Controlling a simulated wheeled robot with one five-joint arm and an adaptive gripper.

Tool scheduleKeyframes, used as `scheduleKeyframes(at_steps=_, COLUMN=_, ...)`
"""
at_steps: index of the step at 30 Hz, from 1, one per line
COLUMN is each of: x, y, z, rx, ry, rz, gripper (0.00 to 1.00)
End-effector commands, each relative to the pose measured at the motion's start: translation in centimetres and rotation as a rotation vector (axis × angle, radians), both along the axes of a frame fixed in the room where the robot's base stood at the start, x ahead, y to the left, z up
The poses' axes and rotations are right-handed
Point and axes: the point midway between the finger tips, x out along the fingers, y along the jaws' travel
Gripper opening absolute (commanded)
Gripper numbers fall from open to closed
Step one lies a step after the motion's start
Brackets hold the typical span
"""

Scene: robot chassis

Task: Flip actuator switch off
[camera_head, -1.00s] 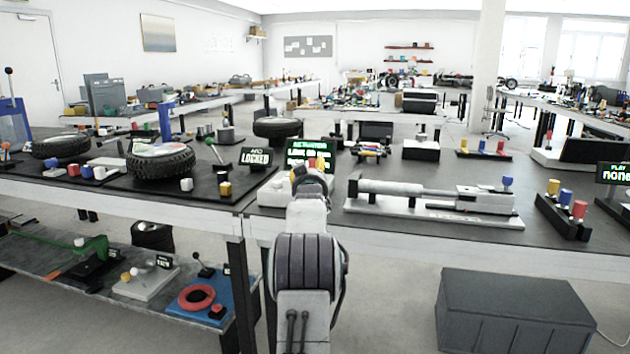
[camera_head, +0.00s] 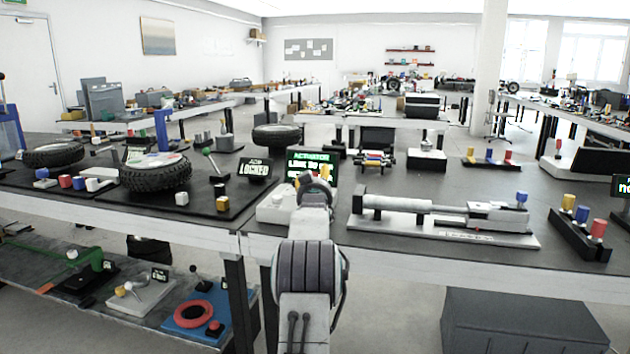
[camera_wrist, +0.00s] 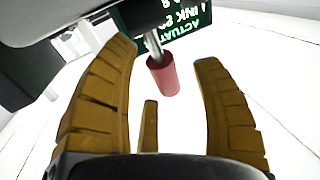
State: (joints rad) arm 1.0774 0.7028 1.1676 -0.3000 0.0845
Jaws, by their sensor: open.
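A red cylindrical switch knob (camera_wrist: 164,78) on a metal rod shows in the wrist view. No contact with the fingers is clear. In the head view the actuator screen (camera_head: 312,160) stands on the bench beyond my arm. A white switch box (camera_head: 273,209) is partly hidden by my arm, and my gripper is mostly hidden there too.
A long grey actuator device (camera_head: 440,212) with a blue knob lies on the bench to the right. A black panel with a tyre (camera_head: 155,173) and a "LOCKED" sign (camera_head: 254,169) is on the left. A dark grey box (camera_head: 520,322) stands below the bench edge.

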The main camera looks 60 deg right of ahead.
Motion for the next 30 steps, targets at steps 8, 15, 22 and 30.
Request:
scheduleKeyframes(at_steps=8, x=0.01, y=0.01, z=-0.04, rx=0.000, ry=0.000, rz=0.000, gripper=0.51)
scheduleKeyframes(at_steps=15, x=0.02, y=0.01, z=-0.03, rx=0.000, ry=0.000, rz=0.000, gripper=0.29)
scheduleKeyframes(at_steps=22, x=0.05, y=0.04, z=0.05, rx=-0.001, ry=-0.001, rz=0.001, gripper=0.09)
scheduleKeyframes(at_steps=30, x=0.07, y=0.07, z=0.12, rx=-0.005, ry=-0.003, rz=0.001, gripper=0.00)
